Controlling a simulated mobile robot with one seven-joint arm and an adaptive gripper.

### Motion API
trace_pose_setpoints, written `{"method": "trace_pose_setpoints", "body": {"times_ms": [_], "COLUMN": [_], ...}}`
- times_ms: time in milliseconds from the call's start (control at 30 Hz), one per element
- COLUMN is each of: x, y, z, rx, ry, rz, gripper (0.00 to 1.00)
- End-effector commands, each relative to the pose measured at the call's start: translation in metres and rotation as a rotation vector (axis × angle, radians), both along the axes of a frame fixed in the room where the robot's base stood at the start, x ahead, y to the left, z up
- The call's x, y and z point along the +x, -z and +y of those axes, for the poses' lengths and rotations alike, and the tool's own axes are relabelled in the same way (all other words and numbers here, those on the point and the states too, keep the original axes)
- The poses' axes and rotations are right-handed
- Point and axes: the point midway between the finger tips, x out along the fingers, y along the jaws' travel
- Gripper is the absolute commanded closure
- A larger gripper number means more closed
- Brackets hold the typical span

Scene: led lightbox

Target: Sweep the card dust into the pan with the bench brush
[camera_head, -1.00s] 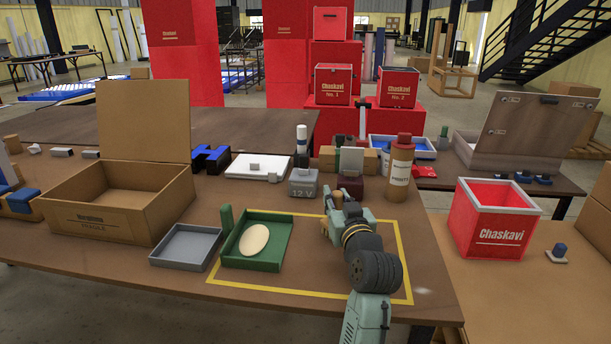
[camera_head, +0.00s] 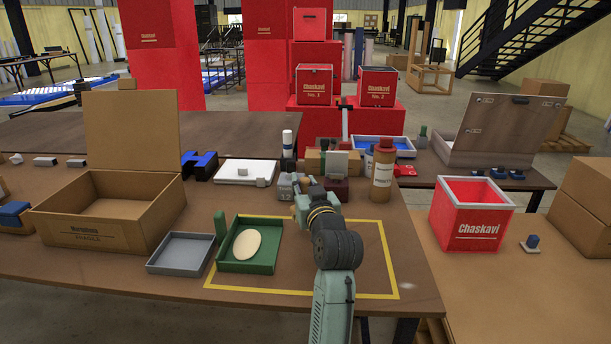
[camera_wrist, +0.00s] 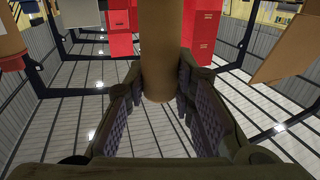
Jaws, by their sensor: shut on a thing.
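A green, low-walled tray (camera_head: 274,265), which looks like the pan, lies on the table at the left of the yellow outline. A pale oval patch (camera_head: 247,244) lies flat inside it; I cannot tell whether this is the card dust. An upright green post (camera_head: 221,224) stands at its left side. My gripper (camera_head: 307,190) is behind and right of the tray, near the grey 12 V block. In the wrist view my gripper is shut on a brown cylinder (camera_wrist: 160,50), apparently the bench brush's handle. No bristles show.
A grey tray (camera_head: 181,254) sits left of the green tray, with an open carton (camera_head: 98,232) beyond it. The 12 V block (camera_head: 288,188) and a brown bottle (camera_head: 382,175) stand behind my gripper. The right part of the yellow outline (camera_head: 391,260) is bare.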

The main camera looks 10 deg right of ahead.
Motion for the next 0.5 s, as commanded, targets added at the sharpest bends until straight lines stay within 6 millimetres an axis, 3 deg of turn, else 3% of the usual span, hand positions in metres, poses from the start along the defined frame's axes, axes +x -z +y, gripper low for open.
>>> {"method": "trace_pose_setpoints", "body": {"times_ms": [33, 300, 500], "x": [0.001, 0.009, 0.01], "y": [-0.01, -0.03, -0.034], "z": [0.001, 0.004, 0.005], "rx": [-0.001, -0.001, 0.0], "ry": [0.0, -0.002, -0.001], "rz": [-0.004, -0.006, -0.002], "gripper": [1.0, 1.0, 1.0]}}
